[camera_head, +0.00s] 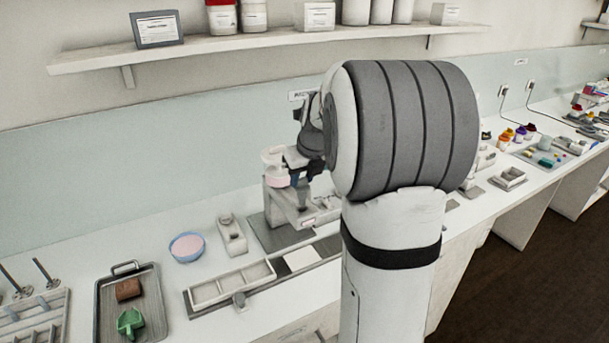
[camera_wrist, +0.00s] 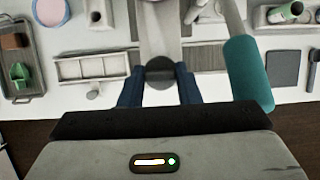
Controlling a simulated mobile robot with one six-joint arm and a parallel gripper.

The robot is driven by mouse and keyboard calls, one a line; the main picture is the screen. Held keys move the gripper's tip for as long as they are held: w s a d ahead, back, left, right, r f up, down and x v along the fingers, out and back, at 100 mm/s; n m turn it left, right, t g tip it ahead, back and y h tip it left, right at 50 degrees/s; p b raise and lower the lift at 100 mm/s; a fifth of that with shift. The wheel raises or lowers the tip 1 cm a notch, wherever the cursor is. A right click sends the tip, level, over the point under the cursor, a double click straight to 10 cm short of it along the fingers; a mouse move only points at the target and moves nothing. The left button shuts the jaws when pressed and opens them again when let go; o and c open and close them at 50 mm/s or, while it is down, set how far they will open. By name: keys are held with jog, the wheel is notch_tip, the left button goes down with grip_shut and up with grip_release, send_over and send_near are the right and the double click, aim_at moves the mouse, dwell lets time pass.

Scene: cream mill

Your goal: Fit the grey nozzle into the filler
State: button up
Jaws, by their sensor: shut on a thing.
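My gripper (camera_wrist: 160,88) has its two dark blue fingers shut on the grey nozzle (camera_wrist: 160,70), which shows as a dark round end between the fingertips in the wrist view. The pale filler (camera_wrist: 158,28) lies just beyond the nozzle there. In the head view the filler (camera_head: 285,204) stands on a grey plate, with a clear, pink-filled hopper at its upper left. My gripper (camera_head: 300,178) is close against its upper part, partly hidden by my arm. I cannot tell whether the nozzle touches the filler or is seated in it.
A teal cylinder (camera_wrist: 248,72) rises close to the right of my gripper. A white divided tray (camera_head: 232,284), a blue-rimmed pink bowl (camera_head: 187,247) and a grey tray (camera_head: 155,290) with a green scoop are left of the filler. A shelf (camera_head: 250,40) runs above the bench.

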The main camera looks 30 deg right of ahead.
aim_at(305, 191)
jog(key=shift+f+b, duration=1.75)
jog(key=shift+f, duration=1.5)
jog(key=o, duration=1)
notch_tip(305, 191, up, 6)
jog(key=p, duration=0.5)
jog(key=shift+r+p, duration=0.1)
jog(key=shift+p, duration=0.2)
